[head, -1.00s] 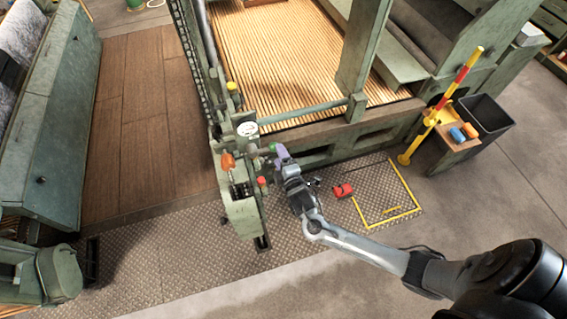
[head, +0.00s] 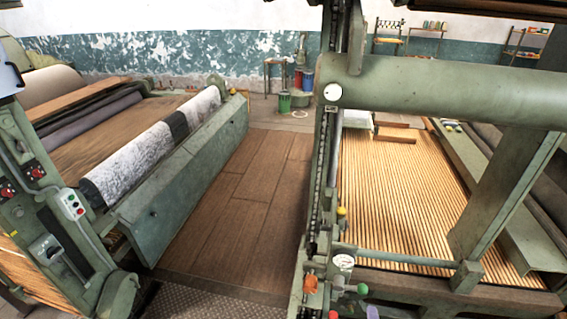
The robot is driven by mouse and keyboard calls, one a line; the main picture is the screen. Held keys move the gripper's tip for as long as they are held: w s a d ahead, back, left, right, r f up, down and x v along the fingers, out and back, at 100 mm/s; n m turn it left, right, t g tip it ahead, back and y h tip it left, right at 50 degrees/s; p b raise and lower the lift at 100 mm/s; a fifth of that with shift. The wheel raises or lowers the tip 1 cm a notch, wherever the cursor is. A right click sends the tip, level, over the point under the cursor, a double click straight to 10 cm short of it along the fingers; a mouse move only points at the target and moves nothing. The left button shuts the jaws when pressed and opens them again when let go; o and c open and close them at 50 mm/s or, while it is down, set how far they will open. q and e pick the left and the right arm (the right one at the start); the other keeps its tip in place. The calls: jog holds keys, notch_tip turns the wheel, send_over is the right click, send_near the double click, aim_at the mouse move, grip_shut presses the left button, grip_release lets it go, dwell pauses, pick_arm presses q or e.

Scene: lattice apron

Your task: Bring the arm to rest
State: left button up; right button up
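Neither of my grippers shows clearly in the head view. Neither of my arms can be made out. A small lilac piece (head: 372,312) is cut off by the bottom edge, close to a green knob (head: 362,289) on the loom's corner. I cannot tell whether it belongs to the machine or to my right gripper. An orange knob (head: 310,284) and a round white gauge (head: 344,262) stand beside it on the same corner.
The green loom frame (head: 440,90) with its slatted bed (head: 400,200) fills the right. A machine with a cloth roll (head: 150,150) stands left. A brown plank walkway (head: 240,210) lies clear between them. A green bucket (head: 284,102) stands at the back.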

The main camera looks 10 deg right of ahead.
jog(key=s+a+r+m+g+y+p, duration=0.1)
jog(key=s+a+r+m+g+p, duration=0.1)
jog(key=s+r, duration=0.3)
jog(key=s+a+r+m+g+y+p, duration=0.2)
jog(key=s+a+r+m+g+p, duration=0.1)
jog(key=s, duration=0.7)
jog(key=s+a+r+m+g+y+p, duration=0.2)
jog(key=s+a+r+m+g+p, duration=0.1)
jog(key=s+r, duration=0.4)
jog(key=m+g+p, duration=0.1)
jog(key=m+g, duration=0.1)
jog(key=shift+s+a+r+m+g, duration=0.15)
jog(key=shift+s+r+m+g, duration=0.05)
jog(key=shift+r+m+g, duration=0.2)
